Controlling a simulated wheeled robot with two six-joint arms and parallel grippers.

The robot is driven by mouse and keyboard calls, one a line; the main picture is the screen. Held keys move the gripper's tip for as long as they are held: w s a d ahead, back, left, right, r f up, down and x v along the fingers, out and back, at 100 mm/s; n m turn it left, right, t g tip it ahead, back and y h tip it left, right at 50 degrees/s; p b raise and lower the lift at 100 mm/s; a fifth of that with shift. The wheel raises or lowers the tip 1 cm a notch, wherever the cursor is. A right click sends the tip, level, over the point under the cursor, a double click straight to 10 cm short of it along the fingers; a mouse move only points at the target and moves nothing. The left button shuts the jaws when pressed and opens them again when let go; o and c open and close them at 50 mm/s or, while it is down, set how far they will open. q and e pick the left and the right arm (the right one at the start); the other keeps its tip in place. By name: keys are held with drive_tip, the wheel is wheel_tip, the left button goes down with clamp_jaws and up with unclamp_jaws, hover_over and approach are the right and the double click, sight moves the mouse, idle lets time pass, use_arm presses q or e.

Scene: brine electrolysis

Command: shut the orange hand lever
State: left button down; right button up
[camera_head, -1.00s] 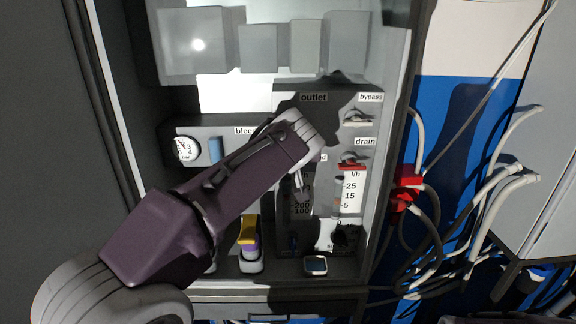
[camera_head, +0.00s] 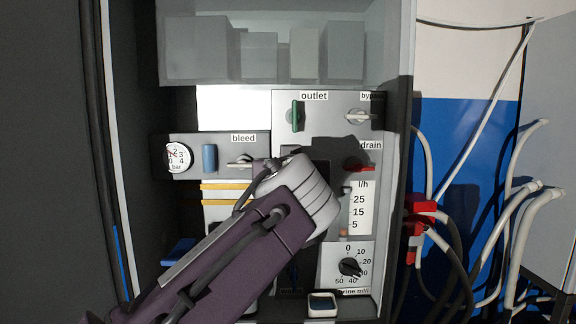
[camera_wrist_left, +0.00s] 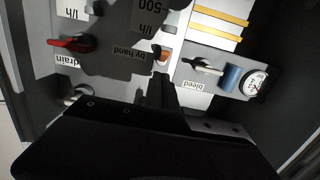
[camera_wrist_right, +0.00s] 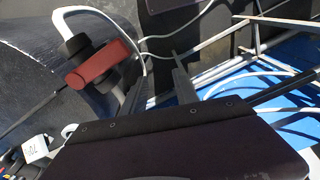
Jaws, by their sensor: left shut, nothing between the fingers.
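The orange hand lever (camera_wrist_left: 164,57) shows in the left wrist view as a small orange piece beside the "by hand" label (camera_wrist_left: 131,56). It is partly hidden there by dark shadow and my fingers, so its angle cannot be told. In the head view my left arm covers that spot. My left gripper (camera_wrist_left: 163,84) is shut and empty, its fingertips just below the orange piece in the left wrist picture; I cannot tell whether they touch. My right gripper (camera_wrist_right: 156,88) is open and empty, away from the panel.
Near the lever are the green outlet handle (camera_head: 295,115), the bypass handle (camera_head: 359,116), the red drain handle (camera_head: 359,164), the bleed handle (camera_head: 240,161) and a blue knob (camera_head: 209,158). Hoses with red fittings (camera_head: 421,207) hang right of the cabinet. A red part (camera_wrist_right: 100,64) is near my right gripper.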

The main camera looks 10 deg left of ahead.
use_arm(q)
drive_tip(key=b+v, duration=0.1)
drive_tip(key=v, duration=0.5)
